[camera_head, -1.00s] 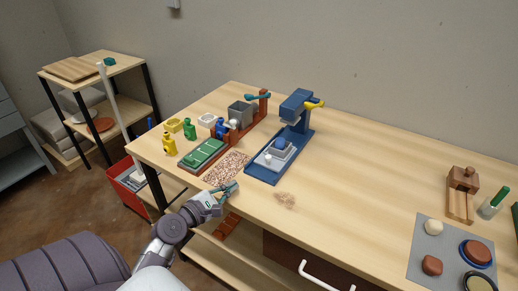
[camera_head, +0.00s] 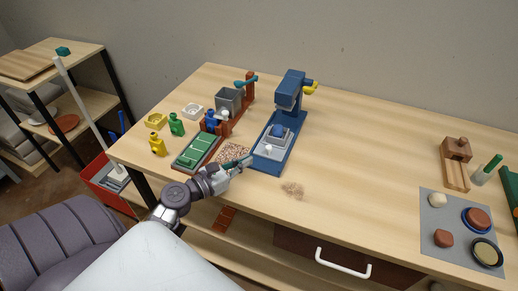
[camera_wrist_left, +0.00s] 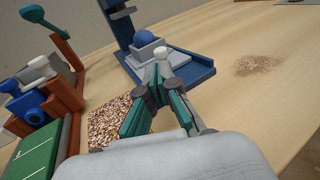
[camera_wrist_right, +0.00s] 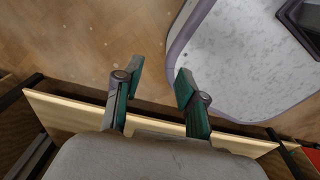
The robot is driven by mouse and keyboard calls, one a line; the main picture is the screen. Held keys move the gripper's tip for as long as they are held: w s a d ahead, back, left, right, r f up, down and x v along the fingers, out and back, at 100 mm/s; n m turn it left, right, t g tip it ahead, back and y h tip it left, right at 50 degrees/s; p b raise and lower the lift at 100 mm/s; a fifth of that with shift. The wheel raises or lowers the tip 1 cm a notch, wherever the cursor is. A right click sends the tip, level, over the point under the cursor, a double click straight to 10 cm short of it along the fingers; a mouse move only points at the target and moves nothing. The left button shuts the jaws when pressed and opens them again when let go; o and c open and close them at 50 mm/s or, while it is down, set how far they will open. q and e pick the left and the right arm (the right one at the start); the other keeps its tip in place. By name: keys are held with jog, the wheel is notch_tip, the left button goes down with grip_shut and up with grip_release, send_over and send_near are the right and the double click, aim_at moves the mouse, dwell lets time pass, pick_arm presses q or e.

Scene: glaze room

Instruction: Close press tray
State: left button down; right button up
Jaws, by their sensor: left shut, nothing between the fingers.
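The blue press (camera_head: 289,92) stands on the table on its blue base plate (camera_head: 266,165). Its pale grey tray (camera_head: 284,142) sits on the plate, forward of the column, with a blue ball (camera_head: 277,130) in it and a white knob (camera_head: 267,150) at its front. My left gripper (camera_head: 249,159) is shut and empty, just front-left of the knob. In the left wrist view its fingertips (camera_wrist_left: 164,66) show near the knob (camera_wrist_left: 160,53); contact cannot be told. My right gripper (camera_wrist_right: 160,75) is open and empty in the right wrist view, away from the press.
A green-topped red fixture (camera_head: 197,152) and a speckled mat (camera_head: 233,153) lie left of the press. Yellow and green figures (camera_head: 176,125) stand beyond. A grey mat (camera_head: 447,215) with round pieces lies far right. The middle of the table is mostly clear.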

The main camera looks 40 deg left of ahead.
aim_at(266, 149)
pick_arm(q)
jog(key=p+x, duration=0.1)
jog(key=x, duration=0.4)
jog(key=shift+w+d, duration=0.1)
jog(key=shift+w, duration=0.15)
pick_arm(e)
jog(key=shift+a+r, duration=0.7)
jog(key=shift+a, duration=0.25)
jog(key=shift+d, duration=0.1)
pick_arm(q)
jog(key=shift+w, duration=0.25)
jog(key=w, duration=0.1)
jog(key=w+a, duration=0.1)
jog(key=w, duration=0.1)
jog(key=shift+w+f, duration=0.1)
jog(key=shift+w, duration=0.2)
jog(key=shift+s, duration=0.1)
pick_arm(e)
jog(key=shift+s+d, duration=0.1)
jog(key=shift+d, duration=0.3)
pick_arm(q)
jog(key=shift+d, duration=0.1)
